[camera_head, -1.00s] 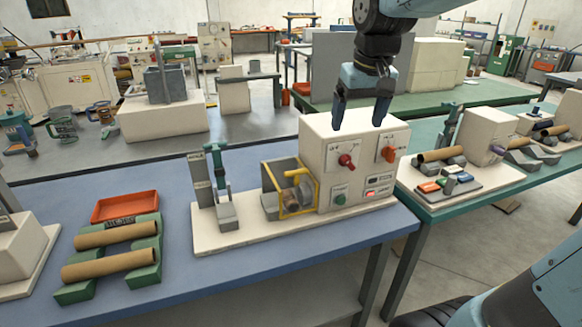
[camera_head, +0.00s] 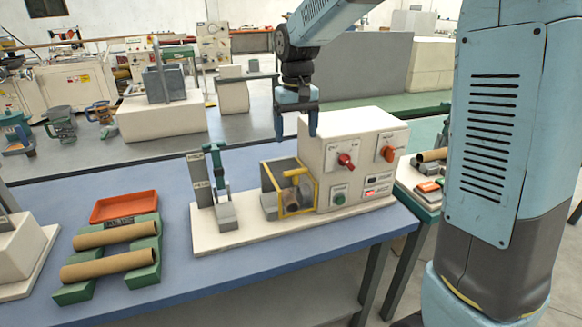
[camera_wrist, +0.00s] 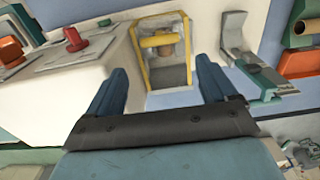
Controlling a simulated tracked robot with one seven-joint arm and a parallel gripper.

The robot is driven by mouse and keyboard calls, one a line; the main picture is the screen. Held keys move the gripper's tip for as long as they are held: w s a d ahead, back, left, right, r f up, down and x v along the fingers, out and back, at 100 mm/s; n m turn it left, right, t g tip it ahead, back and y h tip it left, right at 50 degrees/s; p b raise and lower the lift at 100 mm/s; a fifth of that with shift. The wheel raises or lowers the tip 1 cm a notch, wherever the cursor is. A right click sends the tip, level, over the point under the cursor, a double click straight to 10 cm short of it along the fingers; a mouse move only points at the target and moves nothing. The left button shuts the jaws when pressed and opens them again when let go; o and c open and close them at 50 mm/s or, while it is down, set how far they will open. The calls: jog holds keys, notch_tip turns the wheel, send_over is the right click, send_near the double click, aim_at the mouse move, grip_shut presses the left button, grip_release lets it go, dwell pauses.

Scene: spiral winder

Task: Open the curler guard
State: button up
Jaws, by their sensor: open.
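The curler guard (camera_head: 314,191) is a yellow frame around the front of a small grey bay, beside the cream machine box (camera_head: 335,140). It appears closed over a brown roller inside. In the wrist view the yellow guard (camera_wrist: 136,48) shows beyond and between my fingers. My gripper (camera_head: 296,133) is above and slightly behind the guard, at the left of the box top, pointing down. Its two blue fingers also show in the wrist view (camera_wrist: 160,85), apart with nothing between them. It does not appear to touch the guard.
The box front carries a red knob (camera_head: 346,161), an orange knob (camera_head: 389,154) and a green button (camera_head: 339,198). A green clamp stand (camera_head: 217,170) stands left of the guard. Cardboard tubes (camera_head: 108,266) lie on green holders further left. Blue tabletop in front is clear.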

aim_at(296, 171)
notch_tip(296, 171, down, 11)
jog(key=shift+f, duration=0.1)
dwell(0.3)
